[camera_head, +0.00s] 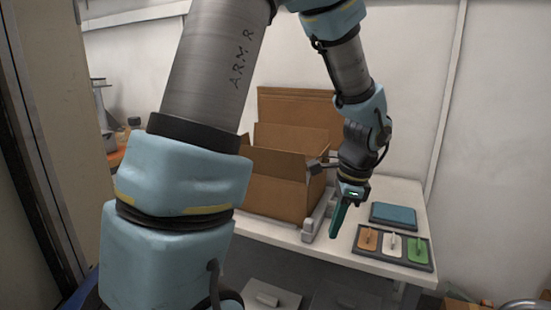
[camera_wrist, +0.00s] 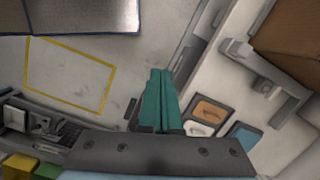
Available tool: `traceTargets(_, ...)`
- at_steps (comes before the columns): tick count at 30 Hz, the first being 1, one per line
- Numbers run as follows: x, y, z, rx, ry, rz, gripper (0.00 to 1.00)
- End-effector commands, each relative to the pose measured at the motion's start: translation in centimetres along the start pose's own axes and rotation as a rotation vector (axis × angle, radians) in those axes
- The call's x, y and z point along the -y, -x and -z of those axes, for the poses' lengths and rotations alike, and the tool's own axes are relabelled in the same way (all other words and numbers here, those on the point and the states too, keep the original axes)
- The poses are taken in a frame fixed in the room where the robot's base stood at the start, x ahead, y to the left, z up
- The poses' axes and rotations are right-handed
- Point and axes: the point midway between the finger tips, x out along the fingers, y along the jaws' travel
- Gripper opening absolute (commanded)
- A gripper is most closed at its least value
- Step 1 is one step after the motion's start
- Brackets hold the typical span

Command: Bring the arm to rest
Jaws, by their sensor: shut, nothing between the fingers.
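My arm reaches across the head view from the lower left, over the top and down at the right. My gripper (camera_head: 338,222) hangs at the front edge of the white table (camera_head: 408,203), pointing down, with its green fingers together and nothing between them. In the wrist view the closed green fingers (camera_wrist: 160,85) point over the floor, beside the table edge. A dark tray (camera_head: 375,255) with orange, white and green panels lies right of the gripper, apart from it.
An open cardboard box (camera_head: 275,185) stands on the table behind and left of the gripper. A grey metal fixture (camera_head: 319,215) stands close to the gripper. A blue-grey pad (camera_head: 393,215) lies behind the tray. A yellow outline (camera_wrist: 68,75) marks clear floor.

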Motion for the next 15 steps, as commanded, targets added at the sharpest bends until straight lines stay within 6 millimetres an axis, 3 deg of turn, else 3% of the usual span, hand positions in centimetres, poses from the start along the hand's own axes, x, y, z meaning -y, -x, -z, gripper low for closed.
traceTargets(8, 0.1, -0.9, -7.8, -0.074, 0.534, -0.033, 0.00)
traceTargets(15, -1.7, -2.0, -16.4, -0.169, 1.232, -0.061, 0.00)
